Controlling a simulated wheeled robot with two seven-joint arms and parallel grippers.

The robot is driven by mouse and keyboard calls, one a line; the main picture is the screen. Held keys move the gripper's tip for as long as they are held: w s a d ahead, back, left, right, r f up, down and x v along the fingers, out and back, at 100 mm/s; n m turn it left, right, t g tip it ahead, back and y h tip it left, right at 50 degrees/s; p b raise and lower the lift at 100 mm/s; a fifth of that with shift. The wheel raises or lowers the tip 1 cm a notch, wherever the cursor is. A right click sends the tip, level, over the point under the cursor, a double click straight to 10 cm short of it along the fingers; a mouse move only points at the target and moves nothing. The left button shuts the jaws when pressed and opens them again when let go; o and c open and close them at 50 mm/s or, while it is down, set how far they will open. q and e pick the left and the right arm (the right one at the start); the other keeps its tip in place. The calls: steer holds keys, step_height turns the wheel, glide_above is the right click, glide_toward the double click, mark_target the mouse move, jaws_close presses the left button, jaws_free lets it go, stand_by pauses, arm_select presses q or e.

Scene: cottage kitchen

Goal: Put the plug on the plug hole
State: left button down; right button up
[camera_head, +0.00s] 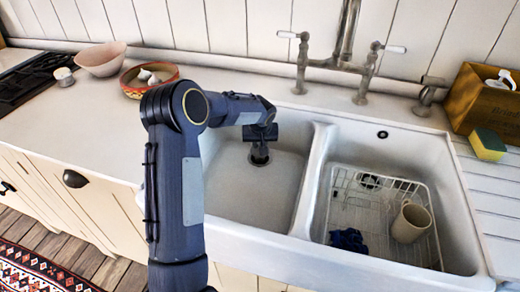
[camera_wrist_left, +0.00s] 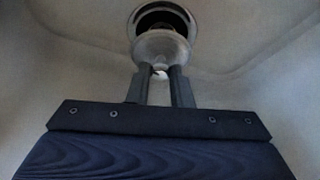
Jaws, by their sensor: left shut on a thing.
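My left gripper (camera_head: 260,145) reaches down into the left basin of the white sink (camera_head: 243,192). In the left wrist view its two fingers (camera_wrist_left: 160,73) are shut on the small pale knob of the plug. The plug (camera_wrist_left: 161,46) is a round, pale grey disc just beyond the fingertips. The dark plug hole (camera_wrist_left: 165,17) with its metal rim lies right behind it, and the plug overlaps the near side of the rim in this view. I cannot tell whether they touch. In the head view the plug hole (camera_head: 259,160) is partly hidden under the gripper. My right gripper is out of view.
The right basin holds a white wire rack (camera_head: 346,207) with a beige mug (camera_head: 411,222) and a dark blue cloth (camera_head: 348,240). A divider (camera_head: 314,180) separates the basins. Taps (camera_head: 345,60) stand behind. Bowls (camera_head: 101,58) sit on the left counter, a sponge (camera_head: 487,145) at right.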

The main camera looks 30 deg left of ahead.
arm_select(q)
step_height(320, 180, down, 3)
steer(key=shift+w+f, duration=0.15)
steer(key=shift+f+b, duration=0.2)
steer(key=shift+b, duration=0.1)
steer(key=c, duration=1.3)
jaws_free()
steer(key=shift+r, duration=0.15)
steer(key=shift+r+p, duration=0.25)
steer(key=shift+p, duration=0.15)
steer(key=v, duration=1.1)
steer(key=shift+r, duration=0.3)
